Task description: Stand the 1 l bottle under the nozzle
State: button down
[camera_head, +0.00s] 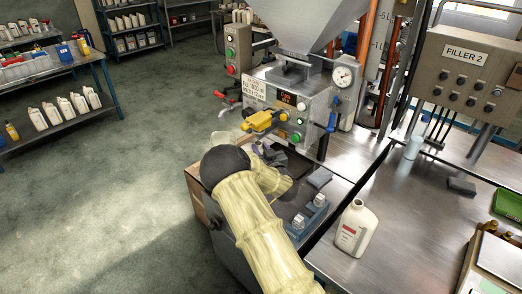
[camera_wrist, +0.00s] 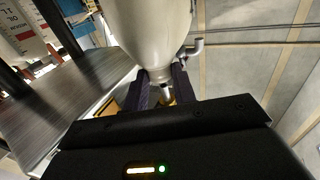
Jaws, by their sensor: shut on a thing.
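My gripper (camera_head: 268,153) is in front of the filling machine, low beside the black tray area, and is mostly hidden by my own arm in the head view. In the wrist view my gripper (camera_wrist: 165,88) is shut on a pale cream bottle (camera_wrist: 155,35), whose body fills the top middle of the picture. The yellow nozzle unit (camera_head: 263,121) projects from the machine front just above my gripper. The nozzle's outlet and its gap to the bottle are not clear.
A white bottle with a red label (camera_head: 355,228) stands on the steel table (camera_head: 395,245). A blue holder (camera_head: 306,218) with small white-topped items is right of my arm. The FILLER 2 control box (camera_head: 468,75) stands at right. Shelves with bottles are at left; the floor there is clear.

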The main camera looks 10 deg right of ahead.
jog(key=c, duration=1.1)
grip_release()
jog(key=shift+o, duration=0.2)
jog(key=s+d+b, duration=0.3)
jog(key=s+b, duration=0.1)
jog(key=s, duration=1.3)
jog(key=shift+f, duration=0.15)
jog(key=shift+d, duration=0.2)
jog(key=s+a+r+m+g+h+p, duration=0.1)
jog(key=s+a+g+p, duration=0.1)
jog(key=s+g, duration=0.5)
jog(key=s+a+r+m+g+h+p, duration=0.1)
jog(key=s+r+g+h+p, duration=0.1)
jog(key=s+g, duration=0.6)
jog(key=s, duration=0.6)
jog(key=shift+a+r, duration=0.2)
jog(key=shift+a, duration=0.2)
